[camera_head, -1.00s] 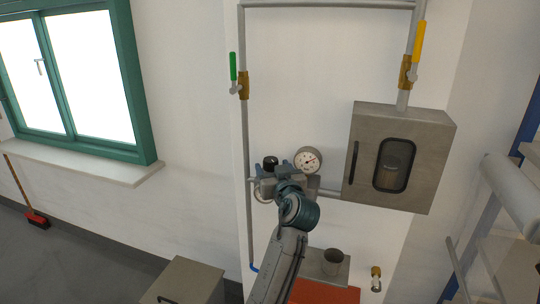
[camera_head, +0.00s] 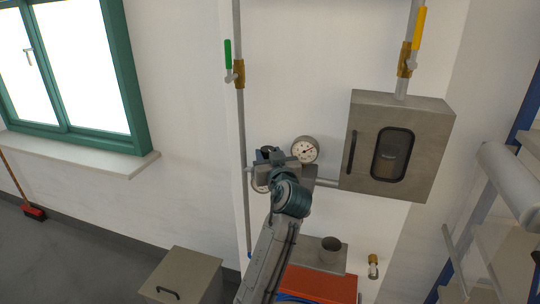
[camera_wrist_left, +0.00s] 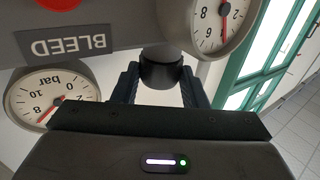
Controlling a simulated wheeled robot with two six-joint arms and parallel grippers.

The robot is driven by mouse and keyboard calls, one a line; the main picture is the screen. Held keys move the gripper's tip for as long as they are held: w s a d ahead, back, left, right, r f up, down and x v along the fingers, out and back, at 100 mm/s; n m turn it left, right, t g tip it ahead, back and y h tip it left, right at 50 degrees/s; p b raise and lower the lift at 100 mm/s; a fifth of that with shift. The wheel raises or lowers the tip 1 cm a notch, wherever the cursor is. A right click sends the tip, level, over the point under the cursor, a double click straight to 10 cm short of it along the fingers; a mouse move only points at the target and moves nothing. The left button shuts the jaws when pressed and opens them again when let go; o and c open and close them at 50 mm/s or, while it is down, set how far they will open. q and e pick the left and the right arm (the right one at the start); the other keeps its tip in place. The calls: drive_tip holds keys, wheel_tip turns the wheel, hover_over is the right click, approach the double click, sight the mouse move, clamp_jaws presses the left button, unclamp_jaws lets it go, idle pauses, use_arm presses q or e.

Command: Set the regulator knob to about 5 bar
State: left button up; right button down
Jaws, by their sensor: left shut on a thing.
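The black regulator knob (camera_wrist_left: 160,70) shows in the left wrist view between the two fingers of my left gripper (camera_wrist_left: 160,90), which is shut on it. In the head view my left gripper (camera_head: 272,160) is at the regulator on the wall pipe, and its arm hides much of the regulator. A round white gauge (camera_head: 305,149) sits just right of the gripper. In the left wrist view, one gauge marked bar (camera_wrist_left: 50,92) is at the left and another gauge (camera_wrist_left: 218,20) at the upper right, cut by the frame. Both have red needles; exact readings are unclear.
A grey plate marked BLEED (camera_wrist_left: 70,45) lies beside the knob. A grey cabinet (camera_head: 425,150) is on the wall to the right. Green (camera_head: 228,55) and yellow (camera_head: 418,28) valve handles are above. A red box (camera_head: 320,285) is below.

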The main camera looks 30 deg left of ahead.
use_arm(q)
drive_tip(key=shift+s+a+r+m+t+h, duration=0.1)
drive_tip(key=shift+a+m+t+h, duration=0.05)
drive_tip(key=shift+m+t+h, duration=0.5)
drive_tip(key=m+h, duration=0.1)
drive_tip(key=t+h+p, duration=0.1)
drive_tip(key=m+t+h, duration=0.1)
drive_tip(key=h, duration=0.1)
drive_tip(key=shift+s+a+r+m+p, duration=0.1)
drive_tip(key=shift+a+m+p, duration=0.15)
drive_tip(key=shift+m+p, duration=0.15)
drive_tip(key=shift+a+m+t+h+p, duration=0.15)
drive_tip(key=shift+m+t+h+p, duration=0.4)
drive_tip(key=shift+m+h, duration=0.7)
use_arm(e)
drive_tip(key=shift+w+d+r, duration=0.1)
drive_tip(key=shift+d+r, duration=0.05)
drive_tip(key=shift+r, duration=1.35)
use_arm(q)
drive_tip(key=shift+h, duration=0.5)
drive_tip(key=o, duration=0.8)
drive_tip(key=shift+o, duration=0.9)
drive_tip(key=shift+w+f, duration=0.3)
drive_tip(key=shift+f, duration=0.05)
drive_tip(key=b+v, duration=0.4)
drive_tip(key=v, duration=0.6)
drive_tip(key=shift+s, duration=0.4)
use_arm(e)
wheel_tip(320, 180, down, 4)
drive_tip(key=shift+f, duration=0.1)
